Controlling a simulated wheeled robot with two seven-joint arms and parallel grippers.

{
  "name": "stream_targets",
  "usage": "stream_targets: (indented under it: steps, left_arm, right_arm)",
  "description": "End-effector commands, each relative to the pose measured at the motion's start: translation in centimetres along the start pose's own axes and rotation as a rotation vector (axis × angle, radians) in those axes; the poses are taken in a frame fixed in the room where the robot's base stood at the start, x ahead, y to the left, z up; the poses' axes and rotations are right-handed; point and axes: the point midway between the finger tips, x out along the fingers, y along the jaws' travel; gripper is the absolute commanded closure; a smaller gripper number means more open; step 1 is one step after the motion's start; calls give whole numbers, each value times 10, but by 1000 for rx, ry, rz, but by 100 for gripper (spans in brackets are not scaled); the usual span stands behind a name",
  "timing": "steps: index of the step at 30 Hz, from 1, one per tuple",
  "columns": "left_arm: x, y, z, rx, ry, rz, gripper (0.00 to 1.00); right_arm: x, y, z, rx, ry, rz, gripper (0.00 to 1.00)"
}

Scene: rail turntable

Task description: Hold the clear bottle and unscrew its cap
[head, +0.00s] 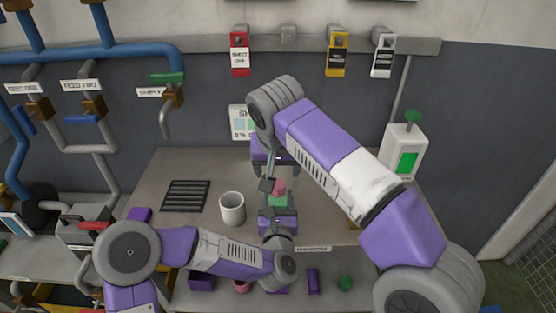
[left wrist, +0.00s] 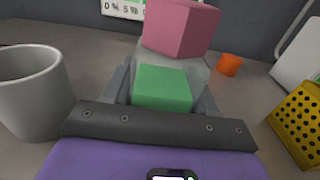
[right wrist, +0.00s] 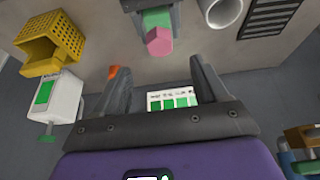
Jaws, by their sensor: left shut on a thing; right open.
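The clear bottle (left wrist: 190,65) has a green label or contents and a pink cap (left wrist: 181,27). It stands upright between the fingers of my left gripper (left wrist: 160,95), which is shut on its body. In the head view the pink cap (head: 278,186) shows between my two grippers, and the bottle below it is mostly hidden. My right gripper (right wrist: 163,88) is open and empty. In the right wrist view the cap (right wrist: 158,41) lies beyond its fingertips, apart from them.
A grey cup (head: 232,209) stands left of the bottle, near a black drain grille (head: 186,195). A yellow perforated basket (right wrist: 52,45) and a white dispenser (head: 404,153) stand on the other side. An orange cap-like object (left wrist: 230,64) lies behind the bottle.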

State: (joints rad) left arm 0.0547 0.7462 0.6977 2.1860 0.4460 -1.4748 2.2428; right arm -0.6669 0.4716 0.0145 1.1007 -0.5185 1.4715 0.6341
Motion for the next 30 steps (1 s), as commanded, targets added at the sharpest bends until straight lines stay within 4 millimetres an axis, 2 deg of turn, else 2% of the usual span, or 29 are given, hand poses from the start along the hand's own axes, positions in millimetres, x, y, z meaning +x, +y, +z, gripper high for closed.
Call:
stream_targets:
  steps: [6, 13, 18, 26, 27, 30]
  left_arm:
    - [0, 0, 0, 0, -1, 0, 98]
    - [0, 0, 0, 0, -1, 0, 98]
    - [0, 0, 0, 0, -1, 0, 98]
    - [0, 0, 0, 0, -1, 0, 98]
    - [0, 0, 0, 0, -1, 0, 98]
    - [0, 0, 0, 0, -1, 0, 98]
  right_arm:
    - [44, 1, 0, 1, -3, 3, 28]
    - [77, 1, 0, 2, -1, 2, 28]
    - [87, 1, -1, 2, 0, 0, 28]
    - [88, 1, -1, 2, 1, -1, 28]
    - [88, 1, -1, 2, 1, -1, 29]
    - [88, 1, -1, 2, 1, -1, 44]
